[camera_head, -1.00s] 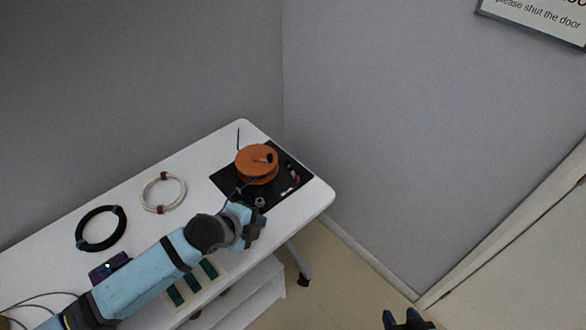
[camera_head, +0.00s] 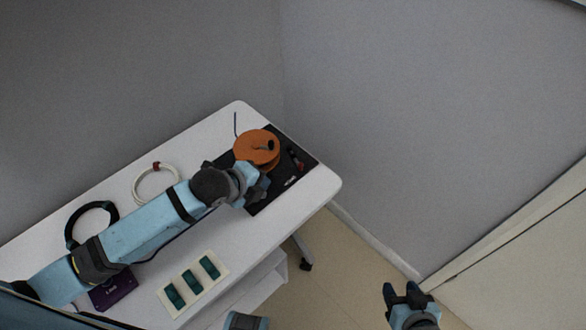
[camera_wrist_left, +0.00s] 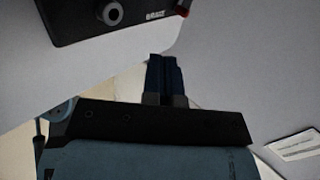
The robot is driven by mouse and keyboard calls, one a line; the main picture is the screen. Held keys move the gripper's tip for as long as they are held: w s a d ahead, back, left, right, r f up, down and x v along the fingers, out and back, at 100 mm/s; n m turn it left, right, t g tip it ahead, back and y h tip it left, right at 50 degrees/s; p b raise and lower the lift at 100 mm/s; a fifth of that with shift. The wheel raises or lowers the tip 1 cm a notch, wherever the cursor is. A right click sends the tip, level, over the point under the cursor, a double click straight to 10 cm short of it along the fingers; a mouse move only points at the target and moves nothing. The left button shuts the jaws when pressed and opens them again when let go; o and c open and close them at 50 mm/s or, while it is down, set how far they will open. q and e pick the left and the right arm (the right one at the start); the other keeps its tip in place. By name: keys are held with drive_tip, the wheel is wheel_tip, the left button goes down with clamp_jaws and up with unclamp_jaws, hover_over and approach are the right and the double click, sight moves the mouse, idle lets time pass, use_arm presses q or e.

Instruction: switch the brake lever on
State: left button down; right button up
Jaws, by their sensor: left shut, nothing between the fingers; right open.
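An orange spool (camera_head: 252,145) stands on a black base plate (camera_head: 306,163) at the right end of the white table. A small red and black lever (camera_head: 296,158), which looks like the brake lever, lies on the plate to the right of the spool. Its red end also shows at the top of the left wrist view (camera_wrist_left: 184,12). My left gripper (camera_head: 262,187) is shut and empty near the plate's front edge, apart from the lever; its closed fingers show in the left wrist view (camera_wrist_left: 164,72). My right gripper (camera_head: 402,289) is open and empty over the floor.
A white cable coil (camera_head: 139,187), a black coil (camera_head: 70,224), a purple box (camera_head: 113,291) and a pale tray (camera_head: 183,312) with several green pieces are on the table (camera_head: 240,225). Grey walls stand behind and to the right. Floor is clear right of the table.

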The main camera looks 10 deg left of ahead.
sight(299, 169)
use_arm(q)
drive_tip(key=b+x, duration=0.1)
drive_tip(key=x, duration=0.8)
drive_tip(key=shift+w+f, duration=0.1)
drive_tip(key=shift+w, duration=0.05)
drive_tip(key=w+d, duration=0.2)
drive_tip(key=w, duration=0.1)
drive_tip(key=shift+f, duration=0.15)
drive_tip(key=shift+w+d, duration=0.15)
drive_tip(key=shift+w, duration=0.2)
